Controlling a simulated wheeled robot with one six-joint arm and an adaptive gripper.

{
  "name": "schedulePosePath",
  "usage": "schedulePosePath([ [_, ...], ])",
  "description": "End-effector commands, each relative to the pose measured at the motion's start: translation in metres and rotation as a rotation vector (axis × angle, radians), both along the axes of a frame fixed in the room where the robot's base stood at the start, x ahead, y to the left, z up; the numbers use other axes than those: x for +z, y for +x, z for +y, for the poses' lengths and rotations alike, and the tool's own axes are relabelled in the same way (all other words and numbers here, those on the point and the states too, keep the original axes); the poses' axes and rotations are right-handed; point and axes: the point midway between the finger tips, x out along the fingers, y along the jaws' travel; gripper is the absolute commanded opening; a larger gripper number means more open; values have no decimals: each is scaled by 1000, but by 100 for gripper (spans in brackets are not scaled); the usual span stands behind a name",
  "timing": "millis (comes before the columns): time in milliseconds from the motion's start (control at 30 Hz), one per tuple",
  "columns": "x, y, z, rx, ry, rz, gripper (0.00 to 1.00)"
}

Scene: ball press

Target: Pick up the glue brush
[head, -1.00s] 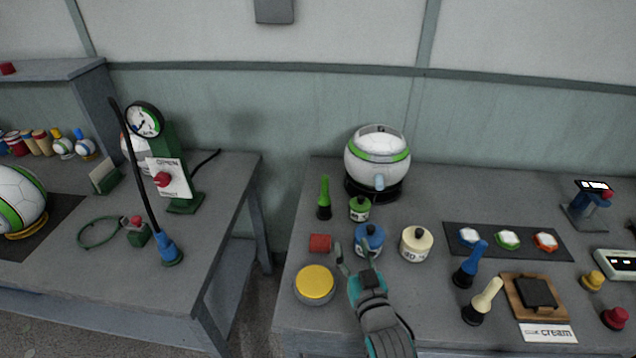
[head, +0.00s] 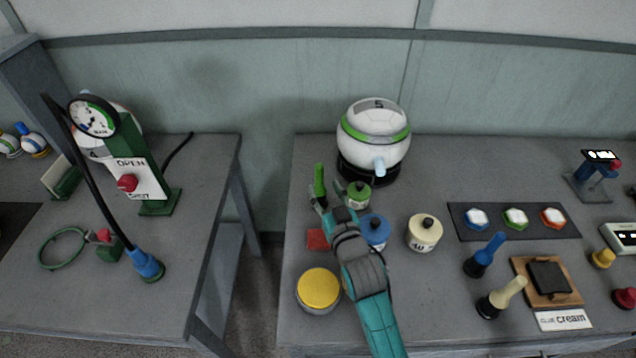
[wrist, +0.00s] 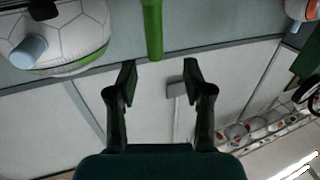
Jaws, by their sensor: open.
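A green upright brush-like handle (head: 319,180) stands at the left of the right table, beside the green pot (head: 359,195). My gripper (head: 330,196) is open and empty, with its fingertips close to this handle; its lower part is hidden behind them. In the wrist view the green handle (wrist: 152,30) lies just beyond the open fingertips (wrist: 159,75), roughly midway between them. Two similar shapes, one blue (head: 490,252) and one cream (head: 506,295), stand tilted at the right on dark ends. I cannot tell from shape alone which is the glue brush.
A blue pot (head: 376,231) and a cream pot (head: 424,233) stand right of my arm. A red block (head: 317,239) and a yellow-topped tin (head: 318,288) lie to its left. The ball on its dark stand (head: 368,172) is behind. A "GLUE CREAM" card (head: 563,320) lies front right.

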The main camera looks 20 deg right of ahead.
Motion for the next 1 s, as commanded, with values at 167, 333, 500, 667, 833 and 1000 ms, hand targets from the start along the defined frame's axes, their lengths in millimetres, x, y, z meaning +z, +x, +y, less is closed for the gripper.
schedulePosePath([
  [167,0,20,0,0,0,0,51],
  [333,1,29,-1,-1,0,0,51],
  [500,4,50,-6,-1,0,0,51],
  [667,5,69,-7,-1,-1,0,51],
  [833,4,77,-7,0,-1,1,51],
  [1000,4,76,-7,0,-1,1,51],
])
